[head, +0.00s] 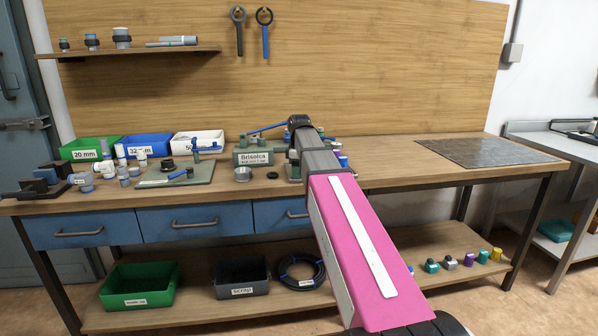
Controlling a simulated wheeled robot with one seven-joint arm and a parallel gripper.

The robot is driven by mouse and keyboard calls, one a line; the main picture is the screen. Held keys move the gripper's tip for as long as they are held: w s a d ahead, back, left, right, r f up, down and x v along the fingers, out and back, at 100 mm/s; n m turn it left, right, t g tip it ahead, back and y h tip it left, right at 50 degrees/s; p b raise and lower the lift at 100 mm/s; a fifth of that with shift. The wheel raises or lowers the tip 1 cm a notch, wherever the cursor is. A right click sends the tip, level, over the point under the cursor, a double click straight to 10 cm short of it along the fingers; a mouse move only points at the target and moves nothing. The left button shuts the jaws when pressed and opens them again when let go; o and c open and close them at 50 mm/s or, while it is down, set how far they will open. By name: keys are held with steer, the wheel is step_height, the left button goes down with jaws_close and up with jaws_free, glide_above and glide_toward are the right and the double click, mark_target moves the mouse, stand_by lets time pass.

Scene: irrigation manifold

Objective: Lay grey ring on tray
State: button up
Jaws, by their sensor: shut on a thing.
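My arm reaches over the bench, and its dark wrist end is near the back of the bench. My gripper is hidden behind the arm, so its jaws and anything in them do not show. A flat grey-green tray (204,176) lies on the bench left of the arm, with a black round part (168,165) and a blue-handled valve (180,174) on it. A small grey round, ring-like piece (243,174) stands on the bench right of the tray. I cannot tell whether it is the grey ring.
A green box (254,157) labelled Brisolca stands beside my arm. Green (84,151), blue (146,143) and white (198,141) bins stand at the back left. Pipe fittings crowd the left. A dark mat (487,152) lies at right; the bench between it and my arm is clear.

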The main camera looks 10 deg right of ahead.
steer(key=o, duration=0.6)
steer(key=shift+f, duration=0.1)
step_height(320, 180, up, 12)
steer(key=shift+r, duration=0.2)
